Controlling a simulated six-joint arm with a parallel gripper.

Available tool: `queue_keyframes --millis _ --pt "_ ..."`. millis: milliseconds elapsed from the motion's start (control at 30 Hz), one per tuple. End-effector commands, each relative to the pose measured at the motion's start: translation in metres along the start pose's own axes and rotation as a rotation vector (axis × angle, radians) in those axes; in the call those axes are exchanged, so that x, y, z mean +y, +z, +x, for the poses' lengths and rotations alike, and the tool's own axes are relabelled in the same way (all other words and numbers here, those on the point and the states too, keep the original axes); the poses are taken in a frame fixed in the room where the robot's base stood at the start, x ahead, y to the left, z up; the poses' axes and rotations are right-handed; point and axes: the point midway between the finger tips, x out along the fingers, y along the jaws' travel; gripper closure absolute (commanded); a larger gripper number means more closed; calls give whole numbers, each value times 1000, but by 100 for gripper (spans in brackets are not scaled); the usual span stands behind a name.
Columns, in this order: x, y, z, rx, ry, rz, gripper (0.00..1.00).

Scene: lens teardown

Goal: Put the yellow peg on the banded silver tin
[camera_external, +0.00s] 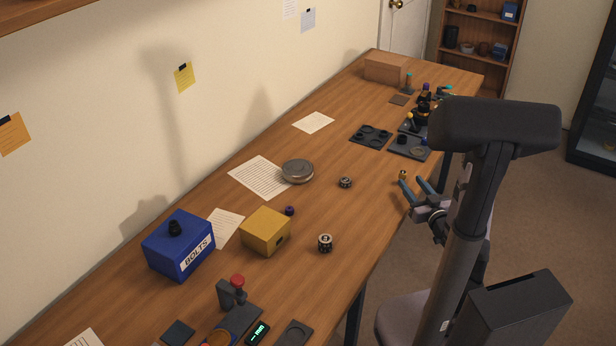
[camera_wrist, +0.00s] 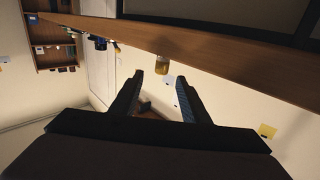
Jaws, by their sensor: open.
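The yellow peg (camera_external: 403,174) is small and stands near the right edge of the table, just beyond my fingertips. In the wrist view the yellow peg (camera_wrist: 162,65) shows at the table edge, ahead of the gap between my fingers. My gripper (camera_external: 409,181) is open and empty, with its blue-lined fingers beside the table edge; it also shows in the wrist view (camera_wrist: 160,79).
A dark ring part (camera_external: 345,182) sits between tin and peg. A yellow box (camera_external: 265,231), a blue BOLTS box (camera_external: 179,245) and a small ribbed part (camera_external: 325,243) stand nearer. Dark trays (camera_external: 371,136) with parts lie farther back. The wood around the tin's right side is mostly clear.

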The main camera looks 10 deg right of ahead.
Motion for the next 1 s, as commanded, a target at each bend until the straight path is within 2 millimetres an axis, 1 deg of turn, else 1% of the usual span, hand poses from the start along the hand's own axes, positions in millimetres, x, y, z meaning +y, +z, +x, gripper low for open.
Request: queue_keyframes --millis 133,367,467,600,733,867,1000 --pt "-1 -1 13 0 -3 0 58" --pt "-1 -1 19 0 -2 0 58" --pt "-2 -3 28 0 -3 -1 58" --pt "-4 -4 47 1 -3 0 58" --pt "-3 -3 60 0 -3 0 58" --pt "-3 -3 67 0 -1 0 58" --pt "-2 -2 67 0 0 0 58"
